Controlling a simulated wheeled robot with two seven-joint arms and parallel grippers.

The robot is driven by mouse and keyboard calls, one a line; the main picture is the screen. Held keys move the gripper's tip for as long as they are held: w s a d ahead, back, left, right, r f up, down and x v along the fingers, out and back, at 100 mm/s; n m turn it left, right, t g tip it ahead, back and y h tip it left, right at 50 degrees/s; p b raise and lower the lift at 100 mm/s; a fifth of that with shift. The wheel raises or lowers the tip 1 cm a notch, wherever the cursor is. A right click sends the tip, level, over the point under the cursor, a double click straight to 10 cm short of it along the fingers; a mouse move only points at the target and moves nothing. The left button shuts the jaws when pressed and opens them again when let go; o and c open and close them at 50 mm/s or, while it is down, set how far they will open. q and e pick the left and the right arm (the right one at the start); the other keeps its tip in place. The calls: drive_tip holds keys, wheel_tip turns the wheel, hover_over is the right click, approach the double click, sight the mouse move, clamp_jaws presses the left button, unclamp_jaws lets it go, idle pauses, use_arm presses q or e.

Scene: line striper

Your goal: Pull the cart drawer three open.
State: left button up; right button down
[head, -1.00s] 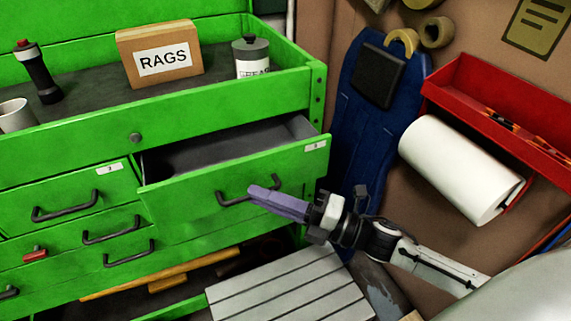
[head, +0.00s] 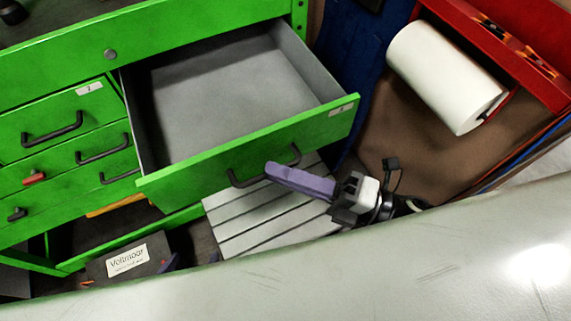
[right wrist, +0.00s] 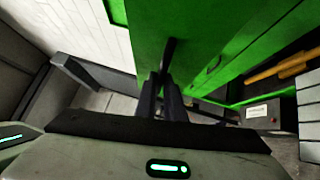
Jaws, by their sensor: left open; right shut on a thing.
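The green cart drawer (head: 250,152) stands well out from the cart, with an empty grey inside. Its small front label is too small to read, so I cannot confirm it is drawer three. My right gripper (head: 285,174) comes from the right and is shut on its dark bar handle (head: 240,183). In the right wrist view the fingers (right wrist: 163,98) meet the handle (right wrist: 168,54) on the green front. My left gripper (head: 193,260) shows only as two separated purple fingertips at the lower left; the rest is hidden.
Shut drawers (head: 55,130) lie to the left. Below are a grey slatted surface (head: 265,218) and a dark labelled box (head: 125,262). A paper roll (head: 445,77) hangs under a red tray (head: 515,55) at the right. A pale surface covers the bottom foreground.

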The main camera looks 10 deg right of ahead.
drive_tip(key=c, duration=1.8)
unclamp_jaws()
drive_tip(key=shift+c, duration=0.2)
drive_tip(key=shift+d, duration=0.1)
drive_tip(key=b+v, duration=0.1)
drive_tip(key=v, duration=0.9)
drive_tip(key=shift+s, duration=0.15)
